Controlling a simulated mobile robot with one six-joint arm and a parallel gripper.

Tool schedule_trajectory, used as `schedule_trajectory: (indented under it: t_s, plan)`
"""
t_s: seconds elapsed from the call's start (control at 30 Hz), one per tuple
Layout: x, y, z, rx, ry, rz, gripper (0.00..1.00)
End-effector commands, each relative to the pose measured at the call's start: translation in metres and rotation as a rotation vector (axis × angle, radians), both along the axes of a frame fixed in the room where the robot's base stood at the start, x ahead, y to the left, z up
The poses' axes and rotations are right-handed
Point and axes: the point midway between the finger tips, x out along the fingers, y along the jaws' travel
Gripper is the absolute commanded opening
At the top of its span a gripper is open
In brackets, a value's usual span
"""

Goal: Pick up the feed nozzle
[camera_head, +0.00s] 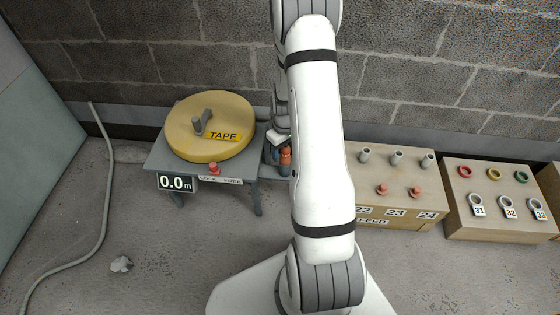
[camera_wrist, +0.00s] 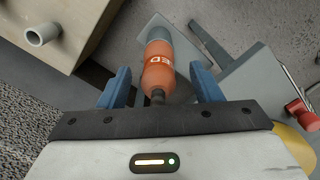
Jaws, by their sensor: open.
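The feed nozzle (camera_wrist: 158,70) is an orange, bottle-shaped piece with white lettering and a dark narrow end in the wrist view. It points away from my gripper, its dark end near the palm. My gripper (camera_wrist: 160,76) is open, with a blue finger on each side of the nozzle and gaps showing between. In the head view the orange nozzle (camera_head: 285,160) shows just right of the grey table, partly hidden by my arm. My gripper's blue fingers are small and partly covered there. The nozzle's far end lies over a grey plate (camera_wrist: 155,28).
A yellow TAPE reel (camera_head: 208,128) sits on the grey table with a red knob (camera_head: 213,169) and a 0.0 m display (camera_head: 176,183). A wooden FEED box (camera_head: 400,205) with grey tubes stands right, then a box of ringed tags (camera_head: 500,225). A block wall runs behind.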

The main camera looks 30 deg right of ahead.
Motion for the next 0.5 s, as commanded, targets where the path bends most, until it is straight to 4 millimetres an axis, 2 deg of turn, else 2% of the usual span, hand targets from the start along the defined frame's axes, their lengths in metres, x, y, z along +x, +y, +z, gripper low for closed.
schedule_trajectory:
  t_s: [0.03, 0.2, 0.43, 0.5]
  plan:
    - [-0.001, -0.001, -0.015, 0.001, 0.002, -0.001, 0.59]
    - [-0.001, -0.002, -0.034, 0.001, 0.002, -0.001, 0.59]
    - [-0.001, -0.002, -0.033, 0.0, 0.001, -0.001, 0.59]
    - [-0.001, -0.002, -0.033, 0.001, 0.001, -0.001, 0.53]
